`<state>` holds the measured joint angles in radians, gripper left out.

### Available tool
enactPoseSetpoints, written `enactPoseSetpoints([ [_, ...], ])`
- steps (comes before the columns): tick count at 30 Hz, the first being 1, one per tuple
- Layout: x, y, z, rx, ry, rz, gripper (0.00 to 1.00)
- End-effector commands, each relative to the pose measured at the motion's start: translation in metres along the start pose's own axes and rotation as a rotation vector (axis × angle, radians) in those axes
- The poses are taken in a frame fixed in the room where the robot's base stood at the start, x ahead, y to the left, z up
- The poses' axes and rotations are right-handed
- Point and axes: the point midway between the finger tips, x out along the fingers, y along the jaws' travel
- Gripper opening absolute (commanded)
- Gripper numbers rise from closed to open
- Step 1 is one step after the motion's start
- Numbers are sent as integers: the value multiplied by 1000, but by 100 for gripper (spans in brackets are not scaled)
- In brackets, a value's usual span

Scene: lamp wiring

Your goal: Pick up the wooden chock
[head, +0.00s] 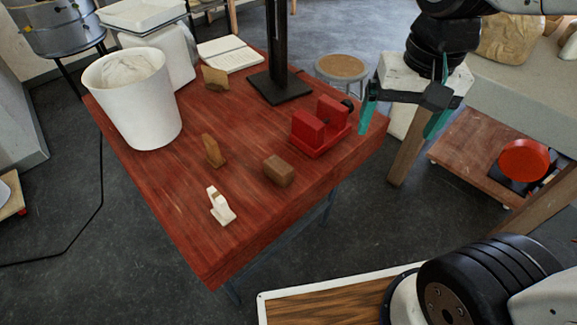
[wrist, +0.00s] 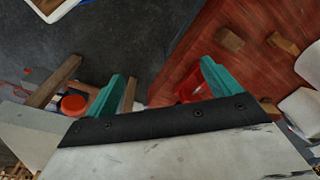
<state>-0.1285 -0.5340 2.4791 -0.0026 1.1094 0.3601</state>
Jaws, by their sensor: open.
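A plain brown wooden block (head: 278,172), which looks most like the chock, lies on the red-brown table (head: 165,185) near its front right edge. It also shows in the wrist view (wrist: 229,40), beyond the right finger. Two other wooden pieces stand on the table: one at mid-left (head: 213,151) and one near the back (head: 215,80). My gripper (head: 402,118) is open and empty, with teal fingers. It hangs above and to the right of the table, apart from the block.
A red vise (head: 320,126) stands between the block and my gripper's side. A black post base (head: 280,86) is behind it. A white bucket (head: 135,100) and a small white clip-like part (head: 221,206) are on the left. A stool (head: 341,68) stands behind the table's right edge.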

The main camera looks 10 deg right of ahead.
Motion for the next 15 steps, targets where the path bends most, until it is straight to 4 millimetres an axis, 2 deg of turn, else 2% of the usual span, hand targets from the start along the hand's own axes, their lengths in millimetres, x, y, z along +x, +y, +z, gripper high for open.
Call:
enactPoseSetpoints([
  [1, 11, -18, -14, 51, -20, 5, 89],
  [6, 49, -78, -51, 278, -45, 16, 89],
  [12, 106, -149, -71, 521, -64, 38, 89],
  [15, 129, -174, -72, 611, -68, 48, 89],
])
